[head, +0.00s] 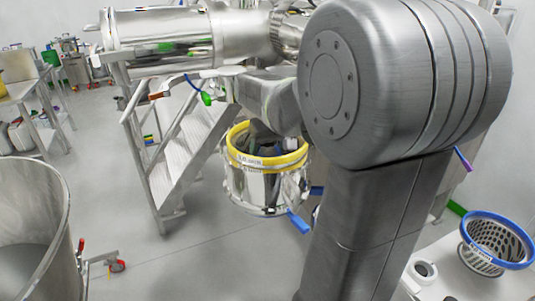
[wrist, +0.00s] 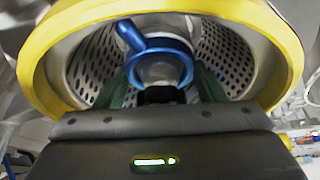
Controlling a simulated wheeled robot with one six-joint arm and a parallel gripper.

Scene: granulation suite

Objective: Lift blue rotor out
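The blue rotor (wrist: 165,48) shows in the wrist view inside a perforated metal screen (wrist: 218,55), within a yellow-rimmed housing (wrist: 30,60). It has a blue ring with an arm angled to the upper left and a grey hub. My gripper (wrist: 160,88) reaches in at the yellow rim; its dark green fingers stand apart on either side, below the ring. I see no clear contact with the rotor. In the head view the yellow-rimmed housing (head: 265,160) is a shiny metal drum, and my wrist hides most of its inside, including the rotor.
A blue-rimmed perforated basket (head: 531,240) stands on a white surface at the lower right. Metal steps (head: 185,160) stand behind and left of the housing. A large steel bowl (head: 68,225) is at the lower left.

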